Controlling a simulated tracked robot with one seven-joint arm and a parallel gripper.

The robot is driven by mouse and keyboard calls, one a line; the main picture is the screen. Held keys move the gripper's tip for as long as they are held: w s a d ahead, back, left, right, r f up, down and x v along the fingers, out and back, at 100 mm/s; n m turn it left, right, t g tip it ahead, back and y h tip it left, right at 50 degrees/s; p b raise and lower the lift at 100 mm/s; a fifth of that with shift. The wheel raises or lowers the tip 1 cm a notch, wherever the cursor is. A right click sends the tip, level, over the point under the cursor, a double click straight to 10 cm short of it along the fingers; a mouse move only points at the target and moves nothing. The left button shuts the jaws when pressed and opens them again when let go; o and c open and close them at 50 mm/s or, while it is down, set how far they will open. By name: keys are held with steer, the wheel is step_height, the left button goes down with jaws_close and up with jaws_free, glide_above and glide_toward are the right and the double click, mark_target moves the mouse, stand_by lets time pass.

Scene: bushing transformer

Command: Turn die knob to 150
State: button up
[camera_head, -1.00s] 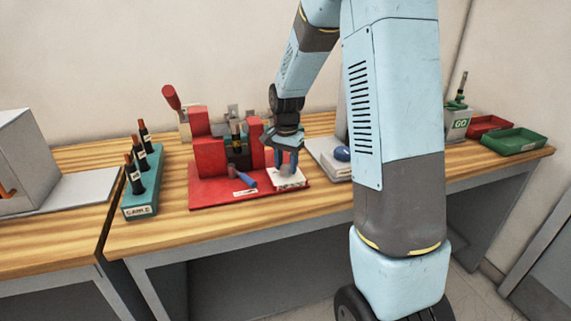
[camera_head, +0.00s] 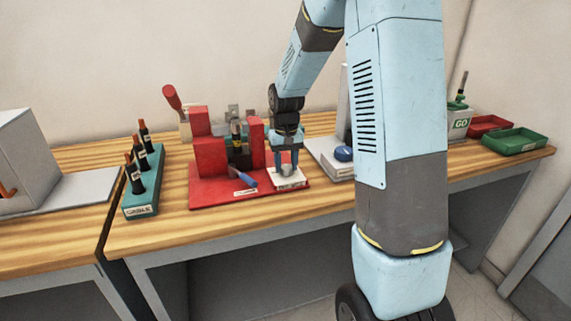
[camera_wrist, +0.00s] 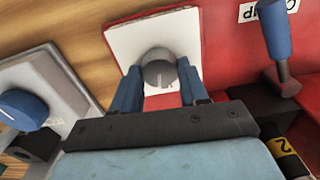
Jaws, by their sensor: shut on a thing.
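The die knob is a round grey knob (camera_wrist: 159,68) on a white plate (camera_wrist: 120,32) at the right end of the red press base. In the wrist view my gripper (camera_wrist: 160,82) has its two blue fingers on either side of the knob, shut on it. In the head view my gripper (camera_head: 287,166) points down over the white plate (camera_head: 287,181), and the fingers partly hide the knob. No dial number can be read in either view.
The red press (camera_head: 211,158) stands left of my gripper, with a blue-handled lever (camera_head: 243,178) close by. A grey box with a blue knob (camera_head: 343,154) is on the right. A green rack (camera_head: 145,197) holds bushings at left.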

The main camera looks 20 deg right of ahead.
mark_target(286, 166)
steer(key=shift+n, duration=1.6)
steer(key=o, duration=1.1)
steer(key=shift+c, duration=0.2)
step_height(286, 166, up, 14)
steer(key=shift+f, duration=0.15)
